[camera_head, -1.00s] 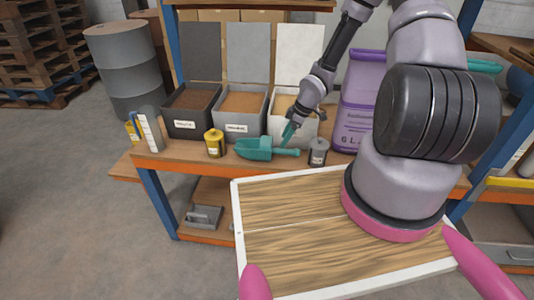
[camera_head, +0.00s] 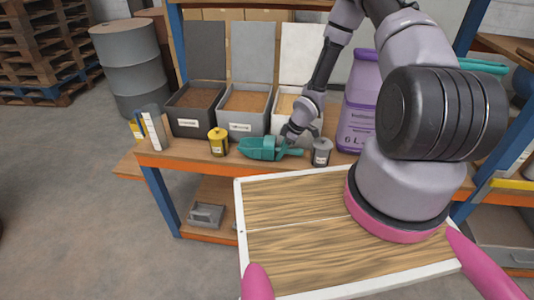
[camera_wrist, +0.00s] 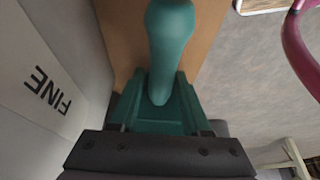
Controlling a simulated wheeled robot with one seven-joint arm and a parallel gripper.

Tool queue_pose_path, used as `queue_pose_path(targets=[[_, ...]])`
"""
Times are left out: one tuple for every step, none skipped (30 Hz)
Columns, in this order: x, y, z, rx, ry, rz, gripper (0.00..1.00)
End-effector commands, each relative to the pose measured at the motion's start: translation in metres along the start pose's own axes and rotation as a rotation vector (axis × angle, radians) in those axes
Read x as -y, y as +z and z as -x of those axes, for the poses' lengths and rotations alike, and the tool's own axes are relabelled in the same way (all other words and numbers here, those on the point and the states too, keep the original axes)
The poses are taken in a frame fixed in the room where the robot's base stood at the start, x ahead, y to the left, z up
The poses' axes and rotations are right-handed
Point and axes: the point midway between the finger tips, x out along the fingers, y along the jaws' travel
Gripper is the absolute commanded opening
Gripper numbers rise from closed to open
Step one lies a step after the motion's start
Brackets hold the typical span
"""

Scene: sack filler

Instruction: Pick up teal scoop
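The teal scoop (camera_head: 260,149) lies on the orange shelf, its bowl to the left and its handle to the right. My gripper (camera_head: 290,136) is low over the handle side of the scoop, in front of the bins. In the wrist view the teal handle (camera_wrist: 170,42) runs from the top edge down to the middle, in line with my gripper's dark body. Teal surfaces flank the handle's lower end there. I cannot make out clear fingertips, or whether they touch the handle.
A yellow container (camera_head: 218,143) stands left of the scoop and a grey container (camera_head: 321,153) right of it. Filled bins (camera_head: 241,128) stand close behind. A white-rimmed wooden tray (camera_head: 238,208) is in front.

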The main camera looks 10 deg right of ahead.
Motion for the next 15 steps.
queue_pose_path(targets=[[0.0, 0.0, 0.0001, 0.0, 0.0, 0.0, 0.23], [0.0, 0.0, 0.0002, 0.0, 0.0, 0.0, 0.11], [0.0, 0.0, 0.0002, 0.0, 0.0, 0.0, 0.0], [0.0, 0.0, 0.0002, 0.0, 0.0, 0.0, 0.0], [0.0, 0.0, 0.0002, 0.0, 0.0, 0.0, 0.0], [0.0, 0.0, 0.0002, 0.0, 0.0, 0.0, 0.0], [-0.0001, -0.0002, 0.0003, 0.0, 0.0, 0.0, 0.0], [-0.0001, -0.0002, 0.0003, 0.0, 0.0, 0.0, 0.0], [-0.0001, -0.0002, 0.0003, 0.0, 0.0, 0.0, 0.0], [-0.0001, -0.0002, 0.0003, 0.0, 0.0, 0.0, 0.0], [-0.0001, -0.0002, 0.0003, 0.0, 0.0, 0.0, 0.0], [-0.0001, -0.0003, 0.0005, 0.0, 0.0, 0.0, 0.0], [-0.0002, -0.0005, 0.001, 0.0, 0.0, 0.0, 0.0], [-0.0003, -0.0009, 0.0021, 0.0, 0.001, 0.0, 0.0], [-0.0007, -0.0019, 0.0046, -0.001, 0.001, 0.0, 0.0]])
